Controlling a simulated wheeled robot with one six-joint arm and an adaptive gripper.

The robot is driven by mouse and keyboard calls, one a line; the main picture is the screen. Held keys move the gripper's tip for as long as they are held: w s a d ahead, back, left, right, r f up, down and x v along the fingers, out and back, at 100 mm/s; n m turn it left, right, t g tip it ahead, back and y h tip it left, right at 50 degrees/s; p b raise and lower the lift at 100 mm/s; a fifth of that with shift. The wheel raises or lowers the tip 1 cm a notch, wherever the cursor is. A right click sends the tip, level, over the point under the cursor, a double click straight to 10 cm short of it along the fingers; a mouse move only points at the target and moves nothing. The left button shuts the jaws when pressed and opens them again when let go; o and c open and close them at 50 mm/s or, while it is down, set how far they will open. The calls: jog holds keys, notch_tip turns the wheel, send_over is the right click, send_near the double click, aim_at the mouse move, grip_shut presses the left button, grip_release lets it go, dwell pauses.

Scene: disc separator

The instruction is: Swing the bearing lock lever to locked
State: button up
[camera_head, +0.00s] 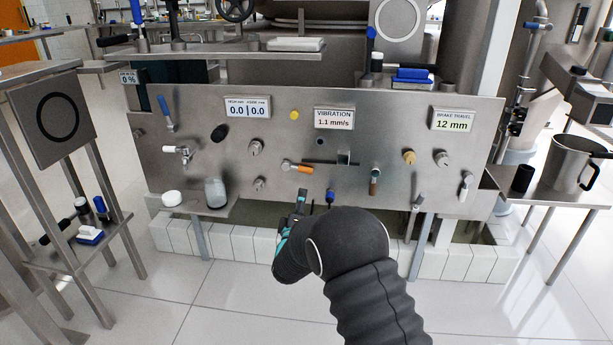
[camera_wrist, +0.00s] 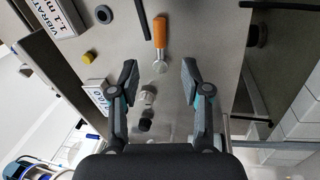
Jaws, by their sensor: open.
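No readable label names the bearing lock lever. A lever with an orange handle (camera_head: 302,168) is on the front of the steel panel, lying nearly level, its metal pivot end at the left. In the wrist view the orange handle (camera_wrist: 160,32) points up, with its metal end between the fingertips in the picture. My gripper (camera_wrist: 159,68) is open, its two dark fingers apart and nothing held between them. In the head view my gripper (camera_head: 300,194) is just below the orange-handled lever, partly hidden by my arm. I cannot tell how far it is from the panel.
The panel (camera_head: 270,135) also carries a blue-handled lever (camera_head: 165,112), a white-handled valve (camera_head: 174,149), a brown-handled lever (camera_head: 374,181), knobs and a vibration display (camera_head: 334,118). A slot with a small bracket (camera_head: 344,158) is right of the orange handle. A shelf with a jar (camera_head: 216,193) juts out lower left.

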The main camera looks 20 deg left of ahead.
aim_at(307, 172)
jog(key=x, duration=1.2)
jog(key=shift+r, duration=0.1)
grip_shut()
